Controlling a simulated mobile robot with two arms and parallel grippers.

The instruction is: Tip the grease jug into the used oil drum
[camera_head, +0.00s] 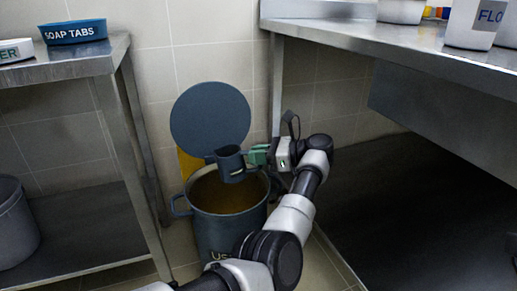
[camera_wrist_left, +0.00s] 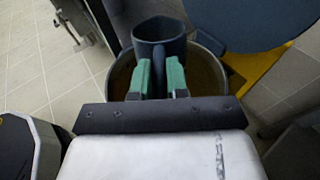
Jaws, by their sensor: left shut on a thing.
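The dark blue-grey grease jug (camera_head: 232,167) hangs close to upright over the open mouth of the used oil drum (camera_head: 215,230). The drum stands on the floor, its round lid (camera_head: 210,115) raised behind it and brown contents showing inside. My left gripper (camera_head: 260,155) is shut on the jug from its right side in the head view. In the left wrist view the green fingers (camera_wrist_left: 157,78) close on the near side of the jug (camera_wrist_left: 160,32), with the drum rim (camera_wrist_left: 111,82) below and around it. The jug's contents are hard to see. My right gripper is not in view.
A steel table (camera_head: 110,62) on the left carries a blue soap tabs tub (camera_head: 73,32). A grey bin (camera_head: 14,225) stands on its lower shelf. A steel counter (camera_head: 400,52) on the right holds white containers (camera_head: 470,24). The drum sits in the gap between them.

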